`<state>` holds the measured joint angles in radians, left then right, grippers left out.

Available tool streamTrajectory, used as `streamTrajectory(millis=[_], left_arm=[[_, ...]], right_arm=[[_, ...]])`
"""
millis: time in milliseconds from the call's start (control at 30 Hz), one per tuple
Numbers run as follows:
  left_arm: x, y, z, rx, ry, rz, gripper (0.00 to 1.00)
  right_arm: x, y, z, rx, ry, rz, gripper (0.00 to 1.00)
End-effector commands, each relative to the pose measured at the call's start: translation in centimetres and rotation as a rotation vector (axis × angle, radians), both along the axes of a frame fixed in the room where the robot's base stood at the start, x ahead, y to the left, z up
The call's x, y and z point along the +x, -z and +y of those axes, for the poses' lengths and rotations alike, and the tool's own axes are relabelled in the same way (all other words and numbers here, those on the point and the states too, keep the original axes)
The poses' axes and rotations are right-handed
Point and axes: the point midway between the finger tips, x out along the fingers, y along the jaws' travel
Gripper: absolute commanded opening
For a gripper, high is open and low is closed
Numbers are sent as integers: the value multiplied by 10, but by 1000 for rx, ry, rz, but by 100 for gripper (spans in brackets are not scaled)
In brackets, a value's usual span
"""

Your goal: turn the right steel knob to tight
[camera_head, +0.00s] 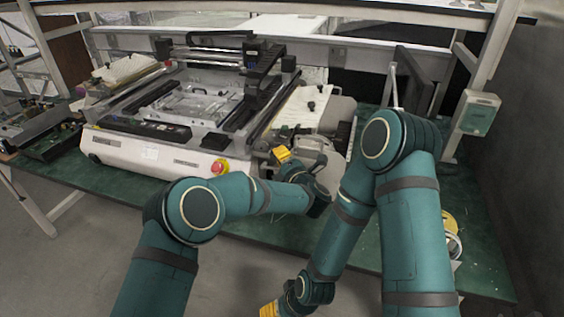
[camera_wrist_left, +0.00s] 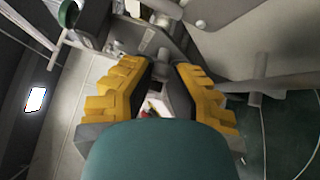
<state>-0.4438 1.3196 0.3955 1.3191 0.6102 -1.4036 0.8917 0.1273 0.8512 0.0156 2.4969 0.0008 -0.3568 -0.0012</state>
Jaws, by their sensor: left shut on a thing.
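My left gripper (camera_head: 281,155) reaches the right end of the white machine's front in the head view, yellow fingertips against that corner. In the left wrist view the yellow fingers of my left gripper (camera_wrist_left: 158,68) close around a small grey metal part, which looks like a steel knob (camera_wrist_left: 160,54). Its lower part is hidden between the fingers, and its turn angle cannot be told. In the head view my arm and gripper hide the knob. My right gripper (camera_head: 269,309) is low at the bottom edge, away from the machine, its yellow pad partly cut off.
The white machine (camera_head: 140,150) with a red stop button (camera_head: 220,167) stands on the green table (camera_head: 480,230). A grey post (camera_wrist_left: 260,66) stands right of the fingers in the wrist view. Tape rolls (camera_head: 451,240) lie at the table's right. A dark tray (camera_head: 45,145) is at the left.

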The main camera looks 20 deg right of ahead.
Motion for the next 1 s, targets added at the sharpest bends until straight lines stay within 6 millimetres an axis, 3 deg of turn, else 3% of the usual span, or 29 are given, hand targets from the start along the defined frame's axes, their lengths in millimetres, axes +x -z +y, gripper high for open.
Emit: streamTrajectory(millis=[133,600,1000], left_arm=[[3,2,4,116,-8,-83,0],[5,1,6,442,-11,-305,0],[5,-1,7,569,-14,-393,0]], right_arm=[[2,11,0,-1,1,-5,64],[2,11,0,-1,1,-6,64],[2,11,0,-1,1,-6,64]])
